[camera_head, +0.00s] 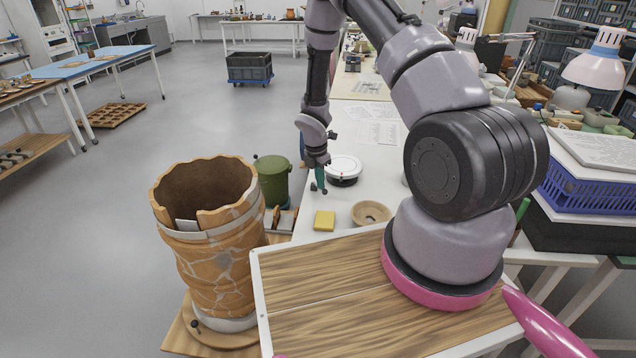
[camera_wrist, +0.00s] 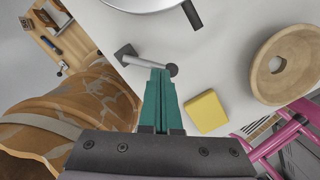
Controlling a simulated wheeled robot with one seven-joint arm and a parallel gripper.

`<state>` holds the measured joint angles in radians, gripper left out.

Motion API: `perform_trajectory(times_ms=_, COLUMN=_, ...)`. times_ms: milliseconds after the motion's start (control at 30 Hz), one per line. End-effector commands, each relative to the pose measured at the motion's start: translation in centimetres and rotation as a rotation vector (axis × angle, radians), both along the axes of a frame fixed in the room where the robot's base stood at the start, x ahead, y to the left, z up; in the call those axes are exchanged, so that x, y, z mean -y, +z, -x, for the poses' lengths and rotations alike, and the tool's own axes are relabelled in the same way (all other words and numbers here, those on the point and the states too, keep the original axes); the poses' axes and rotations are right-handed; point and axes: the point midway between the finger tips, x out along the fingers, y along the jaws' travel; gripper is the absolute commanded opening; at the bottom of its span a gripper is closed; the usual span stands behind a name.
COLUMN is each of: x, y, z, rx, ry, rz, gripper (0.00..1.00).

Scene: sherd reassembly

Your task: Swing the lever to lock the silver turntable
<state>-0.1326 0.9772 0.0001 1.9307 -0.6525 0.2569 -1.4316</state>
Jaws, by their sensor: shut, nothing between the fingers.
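The silver turntable (camera_head: 344,165) is a pale round disc on a dark base, standing on the white table. Its rim also shows at the top of the wrist view (camera_wrist: 145,4), with a dark tab at its edge. My gripper (camera_head: 320,189) points down at the table in front of the turntable. Its teal fingers (camera_wrist: 160,73) are shut and empty. Their tips overlap the rod beside the knob; whether they touch it I cannot tell.
A yellow block (camera_head: 325,221) and a wooden bowl (camera_head: 371,213) stand close to my gripper. A large cracked vessel (camera_head: 215,270) and a green bin (camera_head: 273,180) stand to the left. Papers (camera_head: 378,131) lie farther back on the table (camera_wrist: 235,35).

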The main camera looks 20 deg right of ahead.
Motion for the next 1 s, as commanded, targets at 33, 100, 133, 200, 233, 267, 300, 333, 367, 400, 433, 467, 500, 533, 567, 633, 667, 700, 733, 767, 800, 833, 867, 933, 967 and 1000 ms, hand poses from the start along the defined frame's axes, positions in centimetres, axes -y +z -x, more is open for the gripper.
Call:
perform_trajectory(times_ms=33, x=0.2, y=0.0, z=0.0, rx=0.000, ry=0.019, rz=0.000, gripper=0.00)
perform_trajectory(times_ms=100, x=0.4, y=0.0, z=0.0, rx=0.000, ry=0.046, rz=0.000, gripper=0.00)
perform_trajectory(times_ms=133, x=0.4, y=0.0, z=0.0, rx=-0.001, ry=0.058, rz=0.000, gripper=0.00)
perform_trajectory(times_ms=200, x=0.5, y=0.0, z=0.0, rx=-0.001, ry=0.082, rz=0.000, gripper=0.00)
perform_trajectory(times_ms=233, x=0.5, y=0.0, z=-0.1, rx=0.000, ry=0.092, rz=0.000, gripper=0.00)
perform_trajectory(times_ms=267, x=0.6, y=0.0, z=-0.1, rx=0.000, ry=0.102, rz=0.000, gripper=0.00)
perform_trajectory(times_ms=300, x=0.6, y=0.0, z=-0.1, rx=-0.001, ry=0.113, rz=0.000, gripper=0.00)
perform_trajectory(times_ms=333, x=0.7, y=0.0, z=-0.1, rx=-0.001, ry=0.121, rz=0.000, gripper=0.00)
perform_trajectory(times_ms=367, x=0.7, y=0.0, z=-0.1, rx=-0.001, ry=0.128, rz=-0.001, gripper=0.00)
perform_trajectory(times_ms=400, x=0.8, y=0.0, z=-0.1, rx=0.000, ry=0.138, rz=0.000, gripper=0.00)
perform_trajectory(times_ms=433, x=0.8, y=0.0, z=-0.1, rx=-0.001, ry=0.142, rz=0.000, gripper=0.00)
perform_trajectory(times_ms=467, x=0.8, y=0.0, z=-0.1, rx=0.000, ry=0.141, rz=0.000, gripper=0.00)
perform_trajectory(times_ms=500, x=0.8, y=0.0, z=-0.1, rx=0.000, ry=0.140, rz=0.000, gripper=0.00)
perform_trajectory(times_ms=533, x=0.7, y=0.0, z=-0.1, rx=0.000, ry=0.140, rz=0.000, gripper=0.00)
perform_trajectory(times_ms=567, x=0.8, y=0.0, z=-0.1, rx=0.000, ry=0.140, rz=0.000, gripper=0.00)
perform_trajectory(times_ms=633, x=0.7, y=0.0, z=-0.1, rx=0.000, ry=0.139, rz=0.000, gripper=0.00)
perform_trajectory(times_ms=667, x=0.7, y=0.0, z=-0.2, rx=0.000, ry=0.139, rz=0.000, gripper=0.00)
perform_trajectory(times_ms=700, x=0.7, y=0.0, z=-0.2, rx=0.000, ry=0.139, rz=0.000, gripper=0.00)
perform_trajectory(times_ms=733, x=0.6, y=0.0, z=-0.2, rx=0.000, ry=0.139, rz=0.000, gripper=0.00)
perform_trajectory(times_ms=767, x=0.6, y=0.0, z=-0.3, rx=0.000, ry=0.139, rz=0.000, gripper=0.00)
perform_trajectory(times_ms=800, x=0.5, y=0.0, z=-0.4, rx=0.001, ry=0.139, rz=0.000, gripper=0.00)
perform_trajectory(times_ms=833, x=0.4, y=0.0, z=-0.5, rx=0.001, ry=0.139, rz=0.000, gripper=0.00)
perform_trajectory(times_ms=867, x=0.3, y=0.0, z=-0.6, rx=0.001, ry=0.139, rz=0.000, gripper=0.00)
perform_trajectory(times_ms=933, x=0.1, y=0.0, z=-0.9, rx=0.001, ry=0.138, rz=0.000, gripper=0.00)
perform_trajectory(times_ms=967, x=0.0, y=0.0, z=-0.9, rx=0.001, ry=0.138, rz=0.000, gripper=0.00)
perform_trajectory(times_ms=1000, x=-0.2, y=0.0, z=-1.1, rx=0.001, ry=0.138, rz=0.000, gripper=0.00)
